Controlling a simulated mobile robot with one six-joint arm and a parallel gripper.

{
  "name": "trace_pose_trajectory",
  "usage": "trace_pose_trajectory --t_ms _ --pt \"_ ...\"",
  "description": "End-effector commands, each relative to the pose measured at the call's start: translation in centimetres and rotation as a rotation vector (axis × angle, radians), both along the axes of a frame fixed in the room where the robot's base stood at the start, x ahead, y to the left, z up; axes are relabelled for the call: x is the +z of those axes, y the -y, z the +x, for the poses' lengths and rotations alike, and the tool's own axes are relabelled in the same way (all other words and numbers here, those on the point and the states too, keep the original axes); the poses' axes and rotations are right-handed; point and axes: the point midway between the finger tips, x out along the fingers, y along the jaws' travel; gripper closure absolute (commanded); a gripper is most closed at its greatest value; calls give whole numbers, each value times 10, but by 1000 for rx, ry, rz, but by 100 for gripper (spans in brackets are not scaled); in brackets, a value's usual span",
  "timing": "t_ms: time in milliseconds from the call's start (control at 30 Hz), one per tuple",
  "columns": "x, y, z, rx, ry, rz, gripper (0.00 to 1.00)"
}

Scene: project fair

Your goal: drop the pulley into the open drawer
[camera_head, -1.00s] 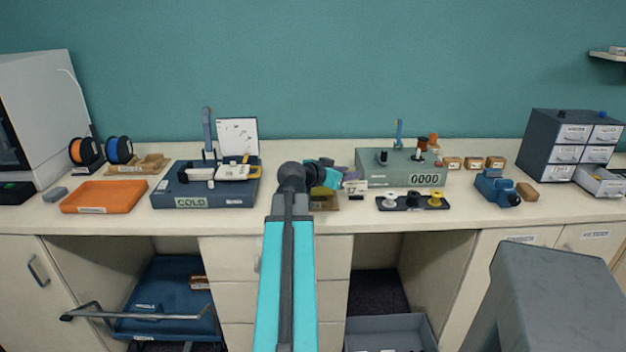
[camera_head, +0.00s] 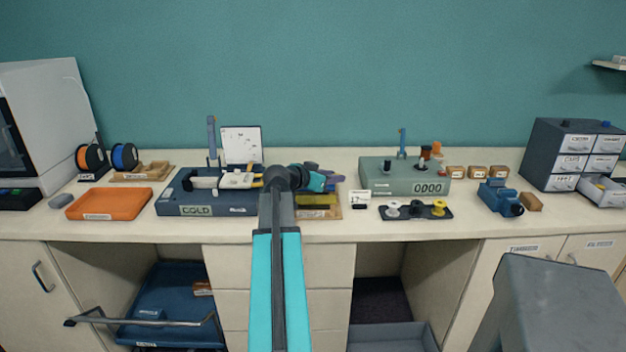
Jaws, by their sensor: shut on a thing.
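My gripper (camera_head: 322,183) is at the end of my teal arm, over the counter between the COLD box and the green box. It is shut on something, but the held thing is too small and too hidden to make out. The open drawer (camera_head: 604,190) is pulled out at the lower right of the grey drawer cabinet (camera_head: 552,150), far to the right of my gripper. White (camera_head: 391,208) and yellow (camera_head: 438,207) spool-like pieces stand on a black holder (camera_head: 415,214), with a dark one between them.
The COLD box (camera_head: 205,209) is left of my gripper, and the green box (camera_head: 380,182) is right of it. An orange tray (camera_head: 108,203) lies at left. The counter's front strip is clear.

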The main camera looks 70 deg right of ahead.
Motion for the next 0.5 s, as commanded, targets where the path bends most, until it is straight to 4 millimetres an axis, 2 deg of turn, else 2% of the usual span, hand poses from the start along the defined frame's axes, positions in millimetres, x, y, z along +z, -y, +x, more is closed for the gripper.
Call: trace_pose_trajectory --t_ms 100,500 --pt "0 9 19 2 -1 2 94" --pt "-6 30 69 0 0 1 94"
